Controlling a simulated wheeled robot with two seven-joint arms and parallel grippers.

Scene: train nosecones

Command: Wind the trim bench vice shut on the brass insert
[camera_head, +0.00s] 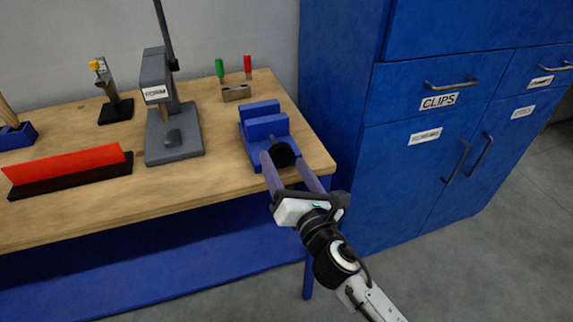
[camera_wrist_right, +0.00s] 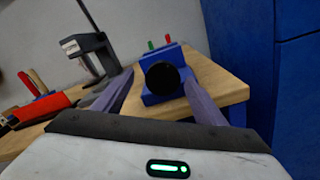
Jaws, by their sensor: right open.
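The blue bench vice (camera_head: 262,133) sits near the right front corner of the wooden bench, with two upright jaw blocks. Its round black knob (camera_head: 283,154) faces the front edge; it also shows in the right wrist view (camera_wrist_right: 162,78). My right gripper (camera_head: 283,165) is open, with one purple finger to each side of the knob. In the right wrist view the knob appears between the fingers, and a gap shows on both sides. I cannot make out the brass insert; the jaws hide the space between them. My left gripper is out of view.
A grey press (camera_head: 160,105) stands left of the vice. A red bar on a black base (camera_head: 70,170) lies further left. A small holder (camera_head: 236,93) with green and red handles stands behind. Blue cabinets (camera_head: 420,130) rise right of the bench (camera_head: 215,180).

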